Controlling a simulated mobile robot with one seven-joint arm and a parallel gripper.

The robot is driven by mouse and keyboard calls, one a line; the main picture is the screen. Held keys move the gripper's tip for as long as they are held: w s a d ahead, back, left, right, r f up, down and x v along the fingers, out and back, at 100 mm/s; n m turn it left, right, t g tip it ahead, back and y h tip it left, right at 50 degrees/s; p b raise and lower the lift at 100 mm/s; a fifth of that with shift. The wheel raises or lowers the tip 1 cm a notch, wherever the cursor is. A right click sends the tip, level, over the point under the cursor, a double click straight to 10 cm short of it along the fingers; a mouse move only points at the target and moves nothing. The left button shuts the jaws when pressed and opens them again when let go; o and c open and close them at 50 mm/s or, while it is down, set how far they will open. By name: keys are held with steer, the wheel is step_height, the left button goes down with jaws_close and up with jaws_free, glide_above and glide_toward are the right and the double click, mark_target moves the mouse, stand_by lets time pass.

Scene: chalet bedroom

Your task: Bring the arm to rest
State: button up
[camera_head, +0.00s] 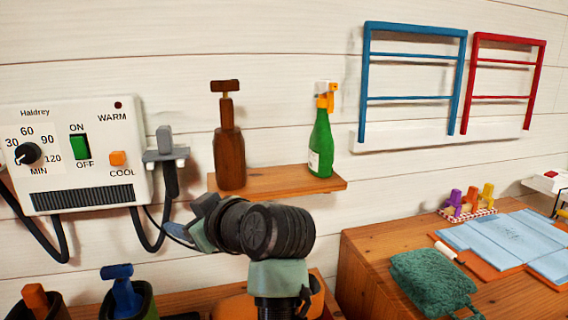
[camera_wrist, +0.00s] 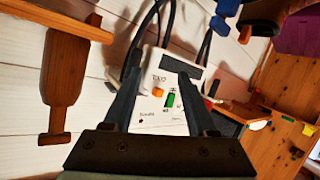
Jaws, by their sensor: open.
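My gripper (camera_wrist: 160,75) is open in the wrist view, with its two dark fingers apart and nothing between them. Behind the fingers shows the white wall-mounted control box (camera_wrist: 160,100), upside down in that view. In the head view my arm is raised in front of the wall, in the lower middle. There my gripper (camera_head: 190,218) points left, partly hidden by the black wrist, just below the left end of the wooden shelf (camera_head: 285,183). The control box (camera_head: 75,150) with dial and green switch is to its left.
A brown bottle (camera_head: 229,150) and a green spray bottle (camera_head: 321,140) stand on the shelf. A cable loops under a grey holder (camera_head: 166,153). At right, a wooden cabinet (camera_head: 360,265) bears a green cloth (camera_head: 430,278) and blue folded fabric (camera_head: 505,238). Blue and red racks (camera_head: 414,98) hang above.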

steer(key=s+d+r+m+t+h, duration=0.2)
steer(key=d+r+m+t, duration=0.3)
steer(key=r, duration=0.4)
steer(key=s+d+r+m+t+h, duration=0.35)
steer(key=s+d+r+t, duration=0.2)
steer(key=s+r, duration=0.35)
steer(key=s+d+r+m+t+h, duration=0.3)
steer(key=s+d+r+t+h, duration=0.15)
steer(key=s+r+t, duration=0.4)
step_height(320, 180, up, 21)
steer(key=s+g+p, duration=0.1)
steer(key=s+p, duration=0.1)
steer(key=p, duration=1.8)
steer(key=shift+d, duration=0.3)
